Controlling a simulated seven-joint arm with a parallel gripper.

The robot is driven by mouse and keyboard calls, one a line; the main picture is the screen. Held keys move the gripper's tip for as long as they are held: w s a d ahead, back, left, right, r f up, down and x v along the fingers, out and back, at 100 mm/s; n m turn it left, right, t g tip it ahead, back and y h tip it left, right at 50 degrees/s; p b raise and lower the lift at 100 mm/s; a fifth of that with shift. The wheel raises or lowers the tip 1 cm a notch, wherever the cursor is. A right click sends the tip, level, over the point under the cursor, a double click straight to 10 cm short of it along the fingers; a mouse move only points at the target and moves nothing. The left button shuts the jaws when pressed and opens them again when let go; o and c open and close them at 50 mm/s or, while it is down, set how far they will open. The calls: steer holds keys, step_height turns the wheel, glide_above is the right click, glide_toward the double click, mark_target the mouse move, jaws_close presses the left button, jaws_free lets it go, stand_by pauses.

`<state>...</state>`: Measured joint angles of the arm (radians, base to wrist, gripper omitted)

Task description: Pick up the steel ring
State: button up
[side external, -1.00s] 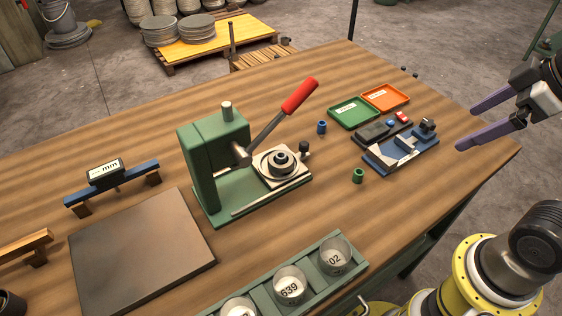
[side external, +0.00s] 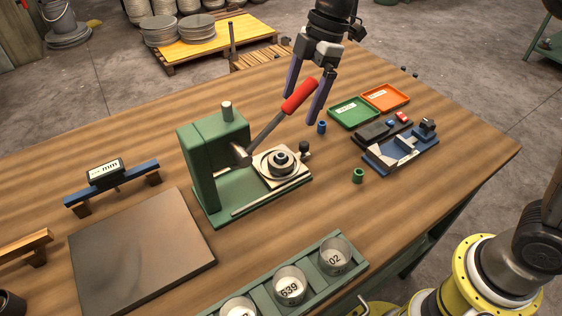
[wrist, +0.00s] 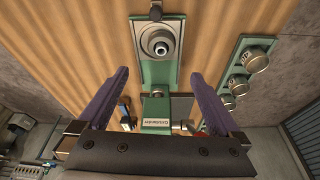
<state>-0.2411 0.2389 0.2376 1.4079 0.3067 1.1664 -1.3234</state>
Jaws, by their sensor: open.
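A round steel ring (side external: 281,160) sits on a dark stepped hub on the pale square plate of a green lever press (side external: 212,160). In the wrist view the ring (wrist: 161,47) shows from above, ahead of the fingertips. My gripper (side external: 300,108) is open and empty, its two purple fingers pointing down. It is in the air above and behind the press, near the red lever handle (side external: 299,97); the handle partly covers the fingers in the side view. In the wrist view the gripper (wrist: 160,73) spans the press, with nothing between its fingers.
The raised red handle stands close to my fingers. A small black knob (side external: 304,148) is beside the ring's plate. Green (side external: 352,112) and orange (side external: 386,97) trays, a blue fixture (side external: 402,152) and a cup rack (side external: 313,274) surround it.

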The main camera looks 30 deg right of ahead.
mark_target(282, 154)
steer(key=x, duration=1.3)
steer(key=shift+s+a+f, duration=0.1)
steer(key=shift+f, duration=0.25)
steer(key=shift+r, duration=0.1)
jaws_close()
